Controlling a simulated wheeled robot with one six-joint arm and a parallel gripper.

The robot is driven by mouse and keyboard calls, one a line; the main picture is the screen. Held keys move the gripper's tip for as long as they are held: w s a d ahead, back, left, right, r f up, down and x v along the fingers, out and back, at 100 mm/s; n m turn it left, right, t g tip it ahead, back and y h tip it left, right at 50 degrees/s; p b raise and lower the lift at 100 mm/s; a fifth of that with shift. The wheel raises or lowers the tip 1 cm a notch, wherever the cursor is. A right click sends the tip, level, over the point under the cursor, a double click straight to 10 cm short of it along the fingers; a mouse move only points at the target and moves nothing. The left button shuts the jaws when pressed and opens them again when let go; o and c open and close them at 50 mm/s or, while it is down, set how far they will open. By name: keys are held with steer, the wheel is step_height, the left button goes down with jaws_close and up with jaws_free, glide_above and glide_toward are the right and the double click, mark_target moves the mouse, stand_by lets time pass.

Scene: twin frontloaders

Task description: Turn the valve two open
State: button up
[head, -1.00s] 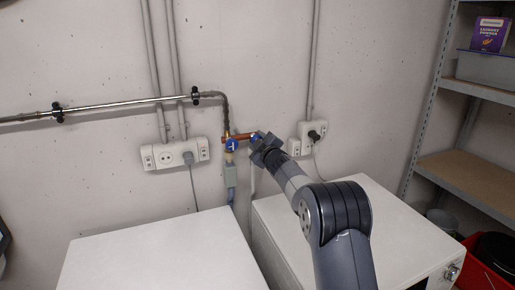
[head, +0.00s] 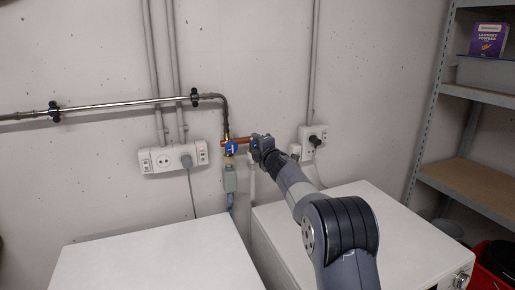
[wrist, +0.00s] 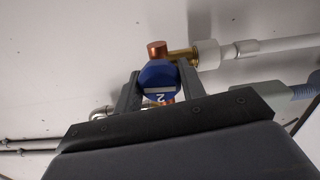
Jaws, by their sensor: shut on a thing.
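Valve two is a blue handle marked "2" (wrist: 160,82) with brass and copper fittings behind it in the wrist view. My gripper (wrist: 158,90) has one finger on each side of this handle and is shut on it. In the head view my gripper (head: 260,145) is at the right end of the copper pipe and hides most of valve two. Another blue valve handle (head: 231,148) sits just left of it on the same pipework, clear of my gripper.
Two white machines (head: 160,255) (head: 385,225) stand below, with a narrow gap between them. Wall sockets (head: 173,158) (head: 313,138) flank the valves. A metal shelf (head: 470,182) stands at the right. A metal pipe (head: 125,104) runs along the wall at left.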

steer(key=shift+n, duration=0.6)
steer(key=o, duration=1)
steer(key=shift+c, duration=0.2)
steer(key=shift+s, duration=0.1)
steer(key=b+v, duration=0.5)
steer(key=v, duration=0.5)
steer(key=shift+s+d, duration=0.15)
steer(key=shift+s, duration=0.15)
steer(key=shift+p+x, duration=2.4)
steer(key=shift+x, duration=3.05)
